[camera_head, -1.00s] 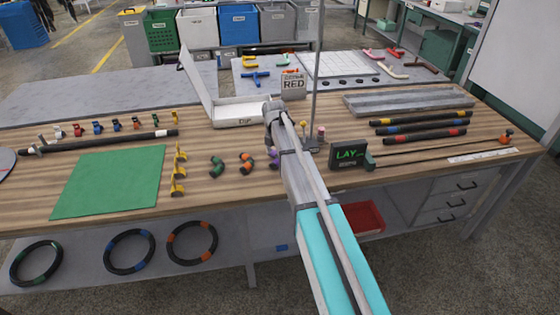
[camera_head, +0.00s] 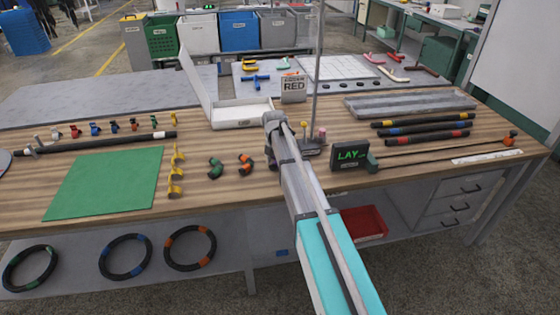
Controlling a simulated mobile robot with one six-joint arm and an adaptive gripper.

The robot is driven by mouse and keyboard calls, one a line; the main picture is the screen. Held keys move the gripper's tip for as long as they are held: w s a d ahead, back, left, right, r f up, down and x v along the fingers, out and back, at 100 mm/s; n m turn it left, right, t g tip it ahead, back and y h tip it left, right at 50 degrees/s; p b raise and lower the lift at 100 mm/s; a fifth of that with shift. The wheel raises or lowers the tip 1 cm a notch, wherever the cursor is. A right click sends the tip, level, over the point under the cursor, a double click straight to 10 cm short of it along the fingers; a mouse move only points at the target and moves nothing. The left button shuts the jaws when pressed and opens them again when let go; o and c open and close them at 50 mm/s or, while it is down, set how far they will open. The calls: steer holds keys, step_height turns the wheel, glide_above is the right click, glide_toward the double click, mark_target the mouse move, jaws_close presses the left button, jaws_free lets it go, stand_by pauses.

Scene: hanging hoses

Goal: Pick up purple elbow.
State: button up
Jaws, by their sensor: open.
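My gripper (camera_head: 271,157) points down over the middle of the wooden table (camera_head: 330,200), at the far end of my arm. It is open; its fingertips are small and partly hidden by the arm. I cannot make out the purple elbow, which seems hidden behind my gripper and arm. A black elbow with green ends (camera_head: 215,168) and a black elbow with orange ends (camera_head: 246,164) lie in a row to the left of my gripper.
A yellow rack (camera_head: 176,172) and green mat (camera_head: 104,184) lie left. Black hoses (camera_head: 425,129) lie farther right.

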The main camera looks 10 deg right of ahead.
jaws_close()
stand_by(0.4)
steer(key=shift+r, duration=0.25)
steer(key=shift+r+p, duration=0.75)
steer(key=shift+p, duration=0.2)
steer(key=s+a+r+p, duration=0.1)
steer(key=s+r+p, duration=1)
steer(key=s, duration=0.3)
steer(key=shift+a, duration=0.35)
